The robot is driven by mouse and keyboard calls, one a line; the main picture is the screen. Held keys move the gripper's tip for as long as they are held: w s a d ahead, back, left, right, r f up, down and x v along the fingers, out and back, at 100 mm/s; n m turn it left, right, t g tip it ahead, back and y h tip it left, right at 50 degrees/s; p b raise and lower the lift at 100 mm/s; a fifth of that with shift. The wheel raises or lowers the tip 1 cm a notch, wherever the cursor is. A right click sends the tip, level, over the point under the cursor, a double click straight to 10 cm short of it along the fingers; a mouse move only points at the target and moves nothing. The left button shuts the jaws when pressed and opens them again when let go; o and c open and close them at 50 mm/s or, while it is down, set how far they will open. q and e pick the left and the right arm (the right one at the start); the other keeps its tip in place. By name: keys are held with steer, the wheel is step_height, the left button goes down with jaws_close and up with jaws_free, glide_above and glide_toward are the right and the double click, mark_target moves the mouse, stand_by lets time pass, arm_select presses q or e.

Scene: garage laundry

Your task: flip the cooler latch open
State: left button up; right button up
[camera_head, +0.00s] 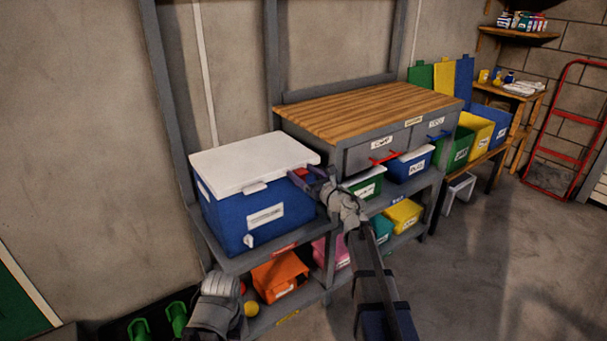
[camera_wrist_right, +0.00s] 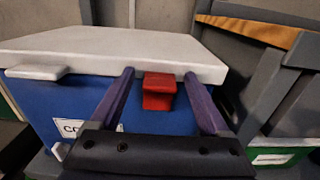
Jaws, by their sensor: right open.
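The blue cooler (camera_head: 235,222) with a closed white lid (camera_head: 250,155) sits on the grey shelf unit. My right gripper (camera_head: 305,175) is open at the cooler's right end. In the right wrist view its two purple fingers (camera_wrist_right: 158,74) stand on either side of the latch, with gaps showing. Whether they touch the cooler I cannot tell. My left arm shows at the bottom; its fingers are not visible.
A wood-topped workbench (camera_head: 365,104) with drawers stands right of the cooler. Green and blue bins (camera_head: 409,165) sit below the drawers. An orange bin (camera_head: 279,277) is on the lower shelf. The floor at right is clear up to the red hand truck (camera_head: 557,178).

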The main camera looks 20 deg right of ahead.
jaws_close()
stand_by(0.7)
